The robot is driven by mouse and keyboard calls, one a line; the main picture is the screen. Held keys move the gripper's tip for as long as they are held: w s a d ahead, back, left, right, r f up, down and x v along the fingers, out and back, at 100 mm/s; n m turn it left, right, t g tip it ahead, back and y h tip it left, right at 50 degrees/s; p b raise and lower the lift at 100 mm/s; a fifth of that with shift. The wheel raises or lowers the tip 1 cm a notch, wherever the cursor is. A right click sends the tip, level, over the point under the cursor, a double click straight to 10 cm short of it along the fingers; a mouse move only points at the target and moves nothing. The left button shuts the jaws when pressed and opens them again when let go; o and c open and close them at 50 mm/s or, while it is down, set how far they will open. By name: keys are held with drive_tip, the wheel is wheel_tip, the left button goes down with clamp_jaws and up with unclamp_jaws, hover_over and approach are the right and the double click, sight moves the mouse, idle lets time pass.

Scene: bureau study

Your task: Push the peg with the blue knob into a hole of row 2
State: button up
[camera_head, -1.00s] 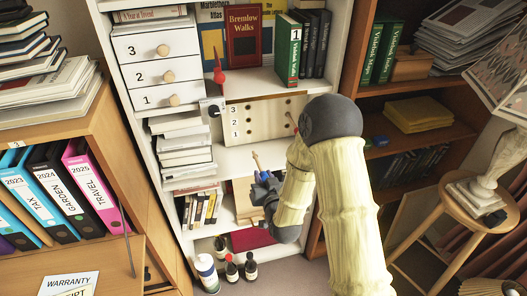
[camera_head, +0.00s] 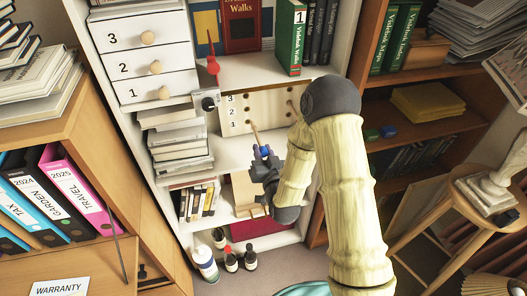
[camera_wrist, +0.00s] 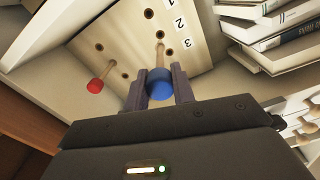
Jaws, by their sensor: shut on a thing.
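The peg's blue knob (camera_wrist: 160,84) is between the fingers of my gripper (camera_wrist: 159,88), which is shut on it. Its pale shaft points at the pegboard (camera_wrist: 200,48); in the wrist view the tip overlaps the hole in line with label 2. I cannot tell whether it is in the hole. The head view shows my gripper (camera_head: 265,158) and the blue knob (camera_head: 265,150) just below the pegboard (camera_head: 270,112), rows marked 3, 2, 1 downward. A peg with a red knob (camera_wrist: 95,86) stands in the board in row 2, at the other side.
The board stands in a shelf bay, with a grey fixture (camera_head: 208,103) at its left edge and stacked books (camera_head: 180,140) to the left. Numbered drawers (camera_head: 145,65) are above left. Bottles (camera_head: 231,261) stand below. The shelf's right upright is close to my arm.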

sight(254, 128)
drive_tip(key=shift+p+x, duration=0.5)
drive_tip(key=shift+x, duration=1.1)
drive_tip(key=shift+w+a, duration=0.25)
drive_tip(key=shift+w, duration=0.1)
drive_tip(key=shift+w+p, duration=0.3)
drive_tip(key=shift+w, duration=0.55)
drive_tip(key=shift+a, duration=0.1)
drive_tip(key=shift+b+x, duration=1)
drive_tip(key=shift+x, duration=1.25)
idle(0.3)
drive_tip(key=o, duration=1.5)
drive_tip(key=shift+o, duration=0.2)
